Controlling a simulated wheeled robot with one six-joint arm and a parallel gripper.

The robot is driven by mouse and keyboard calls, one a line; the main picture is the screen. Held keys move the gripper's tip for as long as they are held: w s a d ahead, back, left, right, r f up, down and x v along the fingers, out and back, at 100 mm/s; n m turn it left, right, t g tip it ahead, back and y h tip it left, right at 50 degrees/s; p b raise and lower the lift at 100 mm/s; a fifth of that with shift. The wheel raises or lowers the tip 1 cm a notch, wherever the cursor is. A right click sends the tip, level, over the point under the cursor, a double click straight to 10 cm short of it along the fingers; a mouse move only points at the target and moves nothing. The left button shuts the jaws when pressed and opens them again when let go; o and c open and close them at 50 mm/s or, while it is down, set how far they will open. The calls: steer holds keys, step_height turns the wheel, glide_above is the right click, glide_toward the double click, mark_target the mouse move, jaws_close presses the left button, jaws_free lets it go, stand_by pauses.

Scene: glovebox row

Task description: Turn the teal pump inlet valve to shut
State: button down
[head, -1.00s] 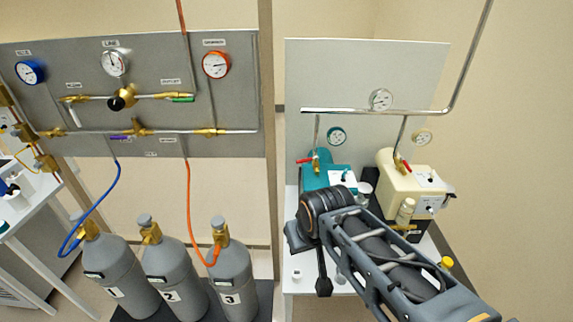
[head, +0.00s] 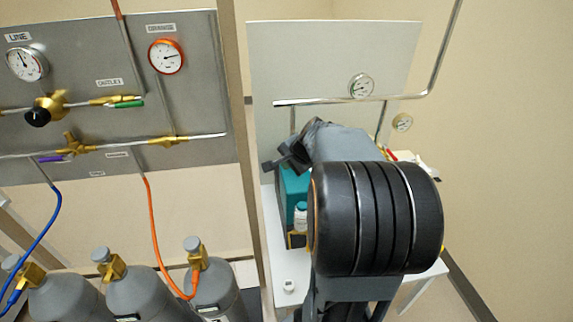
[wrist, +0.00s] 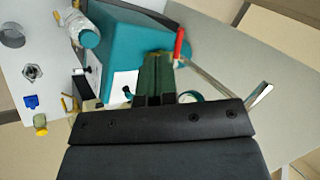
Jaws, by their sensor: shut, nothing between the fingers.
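The teal pump (wrist: 130,45) fills the upper middle of the wrist view; part of it also shows in the head view (head: 293,188), behind my arm. Its inlet valve has a red handle (wrist: 179,46) on a brass body at the end of a thin metal pipe (wrist: 215,84). The handle stands at an angle to the pipe. My gripper (wrist: 157,62) is shut and empty, its fingertips just beside the brass body and the lower end of the handle. I cannot tell whether they touch. In the head view my arm hides the valve.
A grey back panel (head: 335,60) with a horizontal pipe (head: 350,100) and gauge (head: 361,86) stands behind the pumps. Gas cylinders (head: 215,292) and a gauge panel (head: 200,100) are at the left. My arm mostly covers the cream pump.

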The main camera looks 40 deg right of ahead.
steer(key=w+d+f+m, duration=0.1)
steer(key=d+f+m, duration=0.15)
steer(key=d, duration=0.35)
steer(key=shift+m+t+h, duration=0.3)
steer(key=shift+m+h, duration=0.05)
steer(key=shift+h, duration=0.05)
steer(key=x, duration=0.8)
steer(key=shift+w+f, duration=0.2)
steer(key=shift+w, duration=0.25)
steer(key=w, duration=0.1)
steer(key=w+p, duration=0.1)
steer(key=shift+w+d+f, duration=0.15)
steer(key=shift+w, duration=0.25)
steer(key=shift+w+f+p, duration=0.2)
steer(key=shift+w+p, duration=0.2)
steer(key=shift+w, duration=0.15)
